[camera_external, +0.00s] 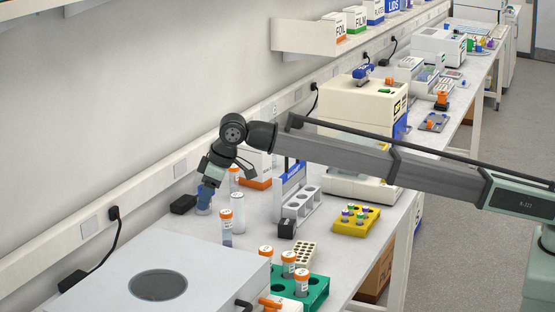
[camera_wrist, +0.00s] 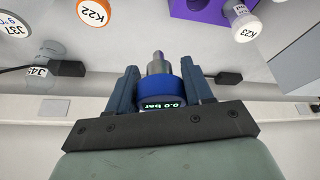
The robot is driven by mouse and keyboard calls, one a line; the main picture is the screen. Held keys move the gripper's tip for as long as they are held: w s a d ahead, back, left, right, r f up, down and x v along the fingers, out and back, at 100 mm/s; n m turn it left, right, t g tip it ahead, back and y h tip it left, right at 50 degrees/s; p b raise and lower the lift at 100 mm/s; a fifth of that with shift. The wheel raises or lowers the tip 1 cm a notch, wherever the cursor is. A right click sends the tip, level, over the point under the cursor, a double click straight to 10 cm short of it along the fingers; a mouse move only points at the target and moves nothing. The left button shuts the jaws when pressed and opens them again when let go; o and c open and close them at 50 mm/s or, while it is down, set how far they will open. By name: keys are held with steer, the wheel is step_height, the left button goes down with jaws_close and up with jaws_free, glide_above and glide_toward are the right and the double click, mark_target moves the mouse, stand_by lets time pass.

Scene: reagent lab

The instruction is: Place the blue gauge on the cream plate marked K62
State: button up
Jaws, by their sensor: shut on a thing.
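The blue gauge (camera_wrist: 168,86) sits between my gripper's two fingers (camera_wrist: 160,88) in the wrist view. It has a blue body, a grey metal stem pointing away and a display reading 0.0 bar. My gripper (camera_external: 208,180) is shut on it; the outside view shows it above the back of the bench near the wall, with blue (camera_external: 204,199) at its lower end. Whether the gauge touches the bench I cannot tell. I cannot make out a cream plate marked K62 in either view.
A black box (camera_external: 183,204) lies left of my gripper. White bottles (camera_external: 238,212) and an orange-capped tube (camera_external: 226,230) stand close on the right. A grey machine (camera_external: 190,265) fills the front left. A grey rack (camera_external: 300,203) and yellow rack (camera_external: 356,221) stand further right.

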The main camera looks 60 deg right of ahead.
steer(key=s+d, duration=0.3)
steer(key=s, duration=0.5)
steer(key=s+d, duration=0.3)
steer(key=s, duration=0.5)
steer(key=n, duration=0.2)
glide_above(301, 252)
step_height(301, 252, down, 2)
steer(key=shift+y, duration=0.4)
steer(key=shift+f, duration=5)
steer(key=shift+f, duration=0.15)
steer(key=o, duration=1)
steer(key=shift+o, duration=0.2)
steer(key=v, duration=1.2)
steer(key=shift+w+r, duration=0.2)
steer(key=shift+r, duration=0.05)
